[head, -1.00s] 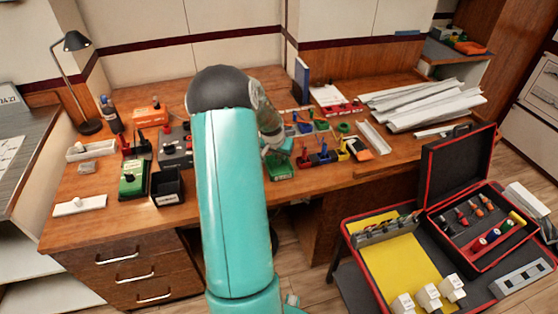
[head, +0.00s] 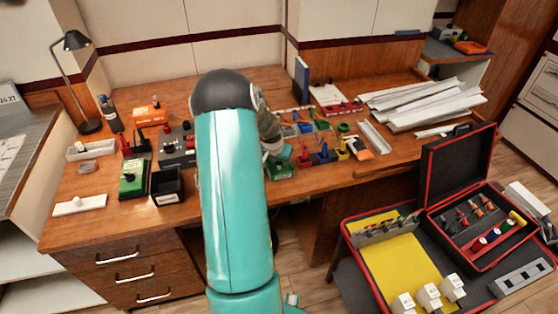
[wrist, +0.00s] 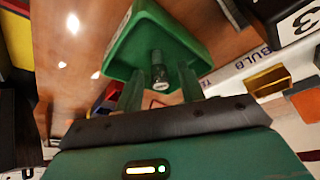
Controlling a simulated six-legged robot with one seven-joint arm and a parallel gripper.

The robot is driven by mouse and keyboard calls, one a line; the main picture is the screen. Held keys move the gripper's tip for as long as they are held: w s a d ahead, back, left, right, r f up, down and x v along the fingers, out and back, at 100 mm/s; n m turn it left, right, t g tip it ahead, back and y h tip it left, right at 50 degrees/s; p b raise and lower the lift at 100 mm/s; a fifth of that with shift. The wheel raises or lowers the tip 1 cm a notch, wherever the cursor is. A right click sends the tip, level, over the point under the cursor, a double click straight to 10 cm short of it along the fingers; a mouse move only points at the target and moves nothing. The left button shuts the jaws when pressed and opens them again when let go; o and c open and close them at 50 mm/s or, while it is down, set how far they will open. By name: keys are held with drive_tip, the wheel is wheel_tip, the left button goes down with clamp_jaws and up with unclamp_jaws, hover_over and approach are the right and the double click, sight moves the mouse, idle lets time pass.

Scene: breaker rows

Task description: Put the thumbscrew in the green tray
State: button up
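The green tray (wrist: 165,35) fills the upper middle of the wrist view, and in the head view the tray (head: 281,168) is at the bench's front edge, partly behind my arm. The thumbscrew (wrist: 157,68), a small dark knurled piece with a pale end, appears against the tray's inside in the wrist view. Whether it rests on the tray floor is hard to tell. My gripper (wrist: 160,78) has its two fingers on either side of the thumbscrew, with gaps showing between. The fingertips are hidden in the head view.
Small coloured bins (head: 322,155) stand right of the tray. A black box (head: 168,188) and a green device (head: 133,180) are on the left of the bench. A white strip marked BULB (wrist: 240,68) is close by on the right in the wrist view.

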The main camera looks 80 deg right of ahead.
drive_tip(key=v, duration=1.2)
